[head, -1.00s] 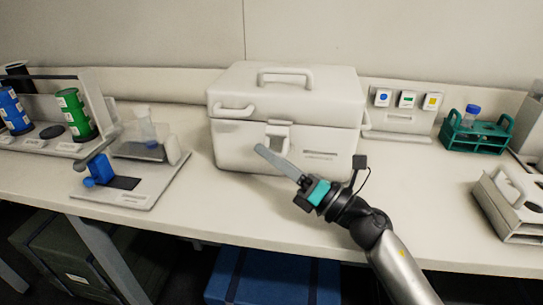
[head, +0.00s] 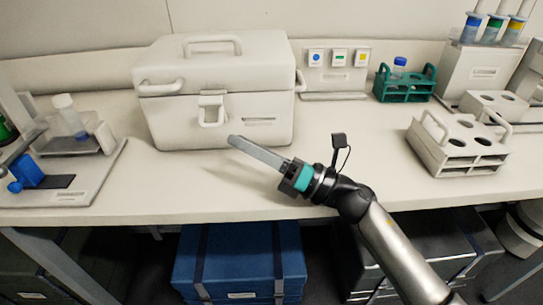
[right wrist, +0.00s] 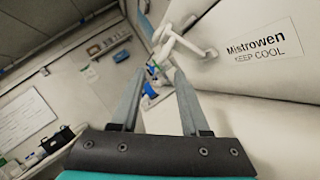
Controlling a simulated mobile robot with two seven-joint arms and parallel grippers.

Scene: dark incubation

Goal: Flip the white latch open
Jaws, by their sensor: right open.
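The white latch (head: 212,110) is a loop-shaped clasp on the front of the white lidded box (head: 265,118), just below the lid seam. The lid looks closed. In the right wrist view the latch (right wrist: 178,40) shows near the top middle, left of the box's "Mistrowen KEEP COOL" label (right wrist: 262,48). My right gripper (head: 232,140) is in front of the box, below and to the right of the latch in the head view, and looks apart from it. In the right wrist view its two grey fingers (right wrist: 155,82) are spread with nothing between them. My left gripper is out of view.
A carry handle (head: 212,40) stands on the box lid. To the right are a teal tube rack (head: 404,90), a panel with coloured labels (head: 337,75) and a white rack (head: 455,150). A plate with a blue clamp (head: 30,172) lies left. The bench front is clear.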

